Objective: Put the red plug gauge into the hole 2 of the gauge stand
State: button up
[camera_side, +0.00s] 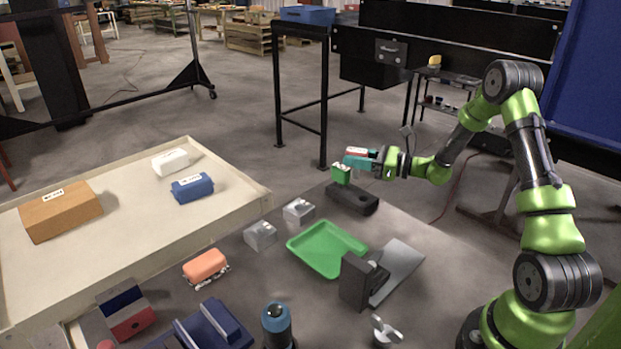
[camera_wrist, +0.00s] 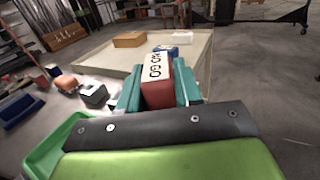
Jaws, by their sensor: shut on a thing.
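My gripper (camera_side: 358,162) has teal fingers and is shut on the red plug gauge (camera_side: 357,152). In the wrist view the red plug gauge (camera_wrist: 158,92) sits between both fingers (camera_wrist: 158,90), with a white label on its upper face. A long dark block, seemingly the gauge stand (camera_side: 352,199), lies on the table below the gripper. A green block (camera_side: 341,175) shows just above the stand's left part, in front of the fingers; I cannot tell whether it stands in a hole. The hole numbers cannot be read, and the gauge's lower end is hidden.
A green tray (camera_side: 325,248) and metal blocks (camera_side: 298,210) lie near the stand. A black bracket (camera_side: 358,282) and an orange block (camera_side: 205,266) are nearer the camera. At left, a beige bed (camera_side: 120,195) carries a brown box (camera_side: 61,211), a blue box (camera_side: 192,188) and a white box.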

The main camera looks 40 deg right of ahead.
aim_at(358, 174)
jog(key=s, duration=0.1)
jog(key=s+d, duration=0.1)
jog(key=s, duration=0.1)
jog(key=shift+r+y, duration=0.15)
jog(key=shift+y, duration=0.25)
jog(key=shift+f, duration=2.4)
jog(key=shift+f, duration=1.55)
jog(key=o, duration=1.2)
